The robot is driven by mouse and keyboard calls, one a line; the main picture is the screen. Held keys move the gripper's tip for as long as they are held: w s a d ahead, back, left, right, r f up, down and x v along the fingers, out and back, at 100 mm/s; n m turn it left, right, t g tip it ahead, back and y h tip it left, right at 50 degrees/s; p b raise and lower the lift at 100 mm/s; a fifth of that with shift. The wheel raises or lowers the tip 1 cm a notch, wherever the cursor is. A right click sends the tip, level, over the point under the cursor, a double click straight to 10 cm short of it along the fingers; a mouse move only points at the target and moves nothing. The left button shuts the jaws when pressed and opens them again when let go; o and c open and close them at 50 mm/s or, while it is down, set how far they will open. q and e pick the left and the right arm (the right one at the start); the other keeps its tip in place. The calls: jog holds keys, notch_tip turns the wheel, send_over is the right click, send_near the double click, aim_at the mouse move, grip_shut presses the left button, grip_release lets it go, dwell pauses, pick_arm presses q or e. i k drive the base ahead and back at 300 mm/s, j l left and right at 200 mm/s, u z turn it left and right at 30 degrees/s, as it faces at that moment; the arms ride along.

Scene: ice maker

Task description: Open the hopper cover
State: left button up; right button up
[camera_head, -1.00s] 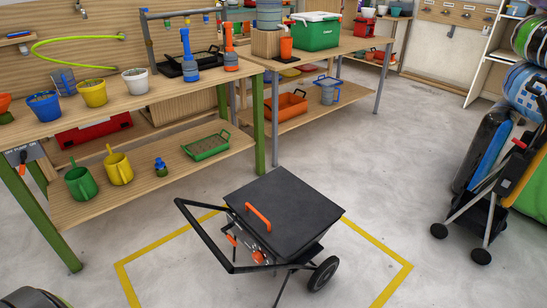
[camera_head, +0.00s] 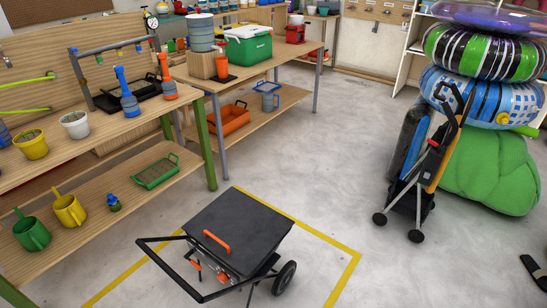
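The hopper cover (camera_head: 240,228) is a dark square lid with an orange bar handle (camera_head: 217,242) near its front left edge. It lies flat and shut on top of a small wheeled cart, so the inside of the hopper is hidden. The cart has a black push frame (camera_head: 168,262) reaching out to the left, orange parts below the lid, and a black wheel (camera_head: 284,278) at the right. Neither of my grippers shows in the view, and nothing is touching the cover.
The cart stands inside a yellow floor line (camera_head: 338,285). A wooden two-level bench (camera_head: 140,125) with pots and watering cans runs along the left. Open concrete floor lies between.

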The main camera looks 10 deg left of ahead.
aim_at(241, 230)
jog(key=i+j, duration=0.1)
jog(key=j, duration=0.4)
jog(key=i+j, duration=0.15)
jog(key=j, duration=0.35)
jog(key=i+j+z, duration=0.1)
jog(key=j, duration=0.4)
